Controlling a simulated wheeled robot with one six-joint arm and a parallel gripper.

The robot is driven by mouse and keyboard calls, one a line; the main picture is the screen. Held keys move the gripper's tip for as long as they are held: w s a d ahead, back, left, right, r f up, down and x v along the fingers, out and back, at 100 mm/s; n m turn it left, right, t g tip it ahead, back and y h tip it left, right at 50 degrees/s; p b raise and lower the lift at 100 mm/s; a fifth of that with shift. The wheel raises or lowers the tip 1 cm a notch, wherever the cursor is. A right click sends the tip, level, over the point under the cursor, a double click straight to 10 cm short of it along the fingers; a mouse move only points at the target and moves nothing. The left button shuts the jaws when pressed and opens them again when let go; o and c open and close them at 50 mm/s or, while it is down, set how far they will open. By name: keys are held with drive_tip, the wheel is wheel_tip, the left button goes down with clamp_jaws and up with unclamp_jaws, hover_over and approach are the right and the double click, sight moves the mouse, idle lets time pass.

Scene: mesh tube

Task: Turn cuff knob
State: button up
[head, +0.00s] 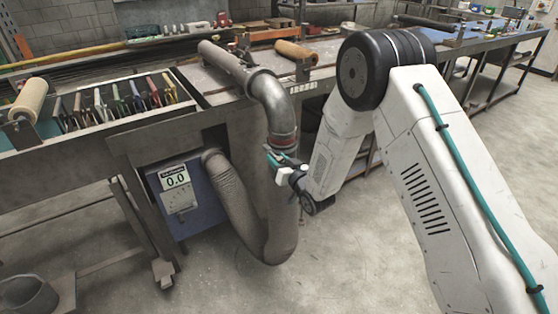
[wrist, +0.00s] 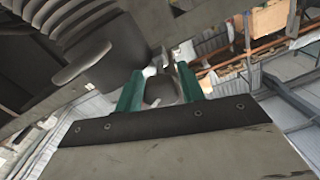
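A grey duct pipe bends down from the bench, with a cuff (head: 283,141) marked by a reddish band where it meets the hose below. My gripper (head: 279,157), with teal fingers, is at the front of the pipe just below this band. In the wrist view my gripper (wrist: 161,88) has its two teal fingers apart. A rounded grey piece (wrist: 161,92), which looks like the cuff knob, shows between them. I cannot tell whether either finger touches it. In the head view the knob is hidden or too small to make out behind my gripper.
The workbench (head: 330,62) runs behind, with a rack of hand tools (head: 118,103) at left.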

drive_tip(key=c, duration=0.7)
drive_tip(key=n, duration=0.4)
drive_tip(key=shift+n, duration=0.4)
drive_tip(key=n, duration=1.1)
drive_tip(key=shift+d+n, duration=0.1)
drive_tip(key=shift+n, duration=0.3)
drive_tip(key=n, duration=0.5)
drive_tip(key=shift+n, duration=0.3)
